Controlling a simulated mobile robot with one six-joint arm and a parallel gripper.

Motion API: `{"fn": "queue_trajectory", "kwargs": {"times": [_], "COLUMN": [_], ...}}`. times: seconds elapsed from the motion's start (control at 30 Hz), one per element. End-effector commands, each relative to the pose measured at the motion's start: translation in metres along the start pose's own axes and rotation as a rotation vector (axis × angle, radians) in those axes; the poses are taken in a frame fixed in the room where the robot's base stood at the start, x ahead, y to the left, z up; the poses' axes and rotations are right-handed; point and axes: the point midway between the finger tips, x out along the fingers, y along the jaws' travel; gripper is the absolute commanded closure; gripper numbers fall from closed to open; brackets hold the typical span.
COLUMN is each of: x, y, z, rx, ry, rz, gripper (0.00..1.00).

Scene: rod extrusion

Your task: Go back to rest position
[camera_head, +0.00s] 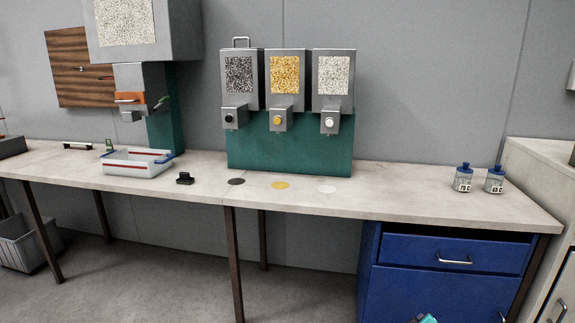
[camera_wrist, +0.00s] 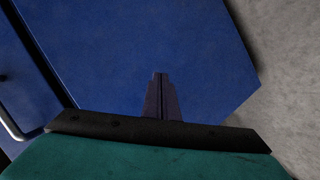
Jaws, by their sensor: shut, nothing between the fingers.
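My gripper (camera_wrist: 159,78) shows in the wrist view, its dark fingers together and empty. It points toward the front of the blue cabinet (camera_wrist: 150,40), and I cannot tell the distance between them. In the head view only a small teal and dark piece of my arm shows at the bottom edge, in front of the blue cabinet (camera_head: 430,290). The rest of the arm is out of frame.
A long workbench (camera_head: 420,195) holds three dispensers (camera_head: 287,110), a white tray (camera_head: 136,166), a small black holder (camera_head: 185,179) and two blue-capped bottles (camera_head: 463,178) (camera_head: 495,180). A grey bin (camera_head: 25,248) stands under the bench. Clear floor (camera_head: 150,285) lies at left.

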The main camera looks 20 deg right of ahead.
Motion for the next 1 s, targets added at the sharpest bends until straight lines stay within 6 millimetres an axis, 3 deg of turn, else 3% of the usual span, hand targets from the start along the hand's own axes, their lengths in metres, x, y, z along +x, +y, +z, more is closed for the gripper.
{"fn": "queue_trajectory", "kwargs": {"times": [0.13, 0.47, 0.77, 1.0], "x": [-0.025, -0.093, -0.182, -0.269], "y": [-0.048, -0.157, -0.245, -0.302], "z": [-0.022, -0.047, -0.054, -0.049], "rx": [0.044, 0.118, 0.137, 0.116], "ry": [-0.064, -0.237, -0.421, -0.585], "rz": [-0.093, -0.298, -0.486, -0.627], "gripper": [1.0, 1.0, 1.0, 1.0]}}
